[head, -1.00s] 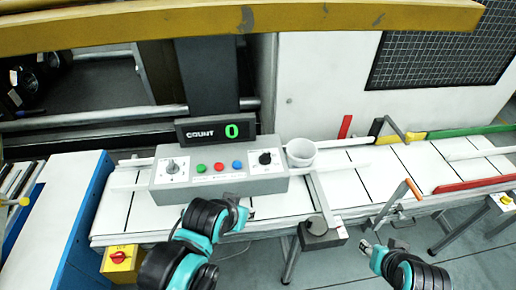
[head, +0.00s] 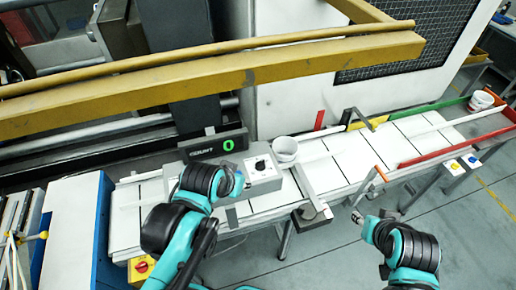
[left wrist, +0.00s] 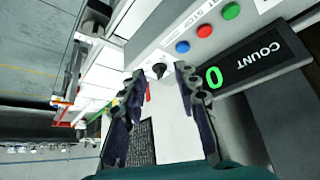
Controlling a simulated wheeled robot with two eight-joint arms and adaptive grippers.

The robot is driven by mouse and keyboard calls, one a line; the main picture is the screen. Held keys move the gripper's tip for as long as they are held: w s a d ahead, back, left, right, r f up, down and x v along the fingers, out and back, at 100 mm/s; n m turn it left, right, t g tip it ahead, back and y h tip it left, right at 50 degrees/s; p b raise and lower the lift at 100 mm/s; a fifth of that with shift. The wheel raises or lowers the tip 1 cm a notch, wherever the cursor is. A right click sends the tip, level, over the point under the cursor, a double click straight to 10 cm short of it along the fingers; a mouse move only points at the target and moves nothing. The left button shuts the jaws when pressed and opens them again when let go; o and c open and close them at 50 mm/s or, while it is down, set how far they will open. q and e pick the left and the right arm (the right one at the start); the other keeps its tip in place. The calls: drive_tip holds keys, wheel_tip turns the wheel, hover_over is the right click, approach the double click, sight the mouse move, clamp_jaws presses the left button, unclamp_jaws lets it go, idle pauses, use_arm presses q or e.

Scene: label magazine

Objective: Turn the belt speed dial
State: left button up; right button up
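The grey control box (head: 266,180) sits on the belt line, partly covered by my left arm. Its black dial (head: 260,165) shows on a white patch at the box's right end. In the left wrist view the dial (left wrist: 159,71) appears between the two fingertips; I see no contact. My left gripper (head: 238,184) is over the front of the box, just left of the dial. Its fingers are spread and empty in the left wrist view (left wrist: 157,78). My right gripper (head: 371,214) hangs in front of the belt, away from the box; its finger opening is unclear.
A count display (head: 212,145) reading 0 stands behind the box. A white cup (head: 285,149) stands right beside the box; another (head: 482,100) is at the far right. Blue, red and green buttons (left wrist: 205,30) lie near the dial. A yellow beam (head: 230,75) crosses behind.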

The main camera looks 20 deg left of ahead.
use_arm(q)
wheel_tip(320, 180, up, 4)
drive_tip(key=w+p, duration=0.2)
drive_tip(key=m+g+h, duration=0.2)
drive_tip(key=m+g, duration=0.1)
drive_tip(key=m, duration=0.2)
approach(260, 162)
drive_tip(key=f, duration=0.1)
drive_tip(key=shift+t, duration=0.3)
drive_tip(key=b+x, duration=0.1)
drive_tip(key=x, duration=0.6)
drive_tip(key=shift+d+f+b, duration=0.15)
drive_tip(key=shift+f+b, duration=0.05)
drive_tip(key=shift+b, duration=0.15)
use_arm(e)
wheel_tip(260, 162, up, 2)
drive_tip(key=shift+r, duration=0.1)
use_arm(q)
clamp_jaws()
use_arm(e)
drive_tip(key=shift+w, duration=0.1)
